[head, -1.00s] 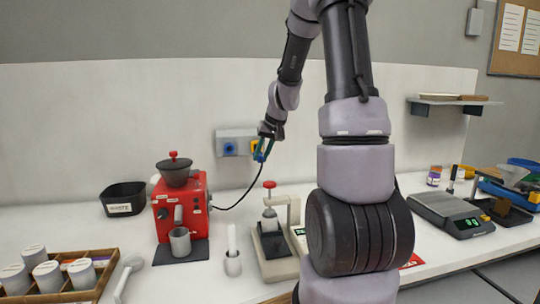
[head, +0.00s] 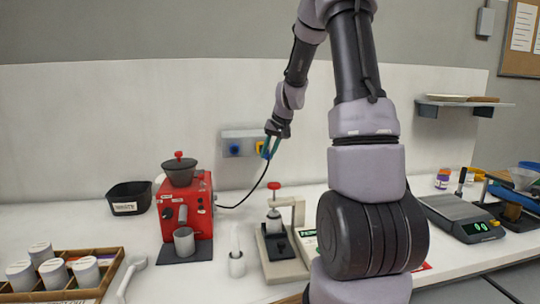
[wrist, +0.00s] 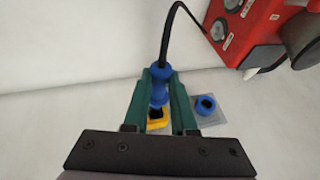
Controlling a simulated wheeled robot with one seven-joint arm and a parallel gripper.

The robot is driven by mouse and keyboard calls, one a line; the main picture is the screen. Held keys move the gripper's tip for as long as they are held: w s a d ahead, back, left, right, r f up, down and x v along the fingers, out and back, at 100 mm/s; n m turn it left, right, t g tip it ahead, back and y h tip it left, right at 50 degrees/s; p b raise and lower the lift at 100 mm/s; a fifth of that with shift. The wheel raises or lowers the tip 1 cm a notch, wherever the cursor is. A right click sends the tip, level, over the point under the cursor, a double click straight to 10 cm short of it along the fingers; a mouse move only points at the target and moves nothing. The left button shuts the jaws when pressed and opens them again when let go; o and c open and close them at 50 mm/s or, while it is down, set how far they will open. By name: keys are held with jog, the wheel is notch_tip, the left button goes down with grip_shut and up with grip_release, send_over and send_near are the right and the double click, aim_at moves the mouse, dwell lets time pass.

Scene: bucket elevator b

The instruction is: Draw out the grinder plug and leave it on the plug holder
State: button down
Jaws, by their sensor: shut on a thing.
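My gripper (wrist: 160,105) has green fingers shut on the blue grinder plug (wrist: 158,92). A black cord runs from the plug to the red grinder (head: 187,205), which also shows at the upper right of the wrist view (wrist: 255,22). The gripper is at the wall box (head: 229,134), in front of its right end in the head view (head: 271,143). A yellow socket (wrist: 157,121) lies right behind the plug; I cannot tell whether they touch. A blue round fitting (wrist: 205,105) sits beside it on the grey box. I cannot tell which part is the plug holder.
A press with a red knob (head: 274,185) stands on the counter below the gripper. A white cup with a tool (head: 236,263), a black bin (head: 129,197) and a wooden tray (head: 112,268) stand to the left. A scale (head: 460,217) is at the right. The wall around the box is clear.

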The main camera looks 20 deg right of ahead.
jog(key=shift+w+d, duration=0.2)
jog(key=shift+w, duration=0.75)
jog(key=shift+w+d, duration=0.2)
jog(key=shift+w, duration=0.65)
jog(key=shift+w+d, duration=0.15)
jog(key=shift+w, duration=0.65)
dwell(0.7)
jog(key=c, duration=0.7)
grip_release()
jog(key=shift+o, duration=0.2)
jog(key=v, duration=1)
jog(key=shift+r, duration=0.4)
jog(key=shift+s, duration=0.15)
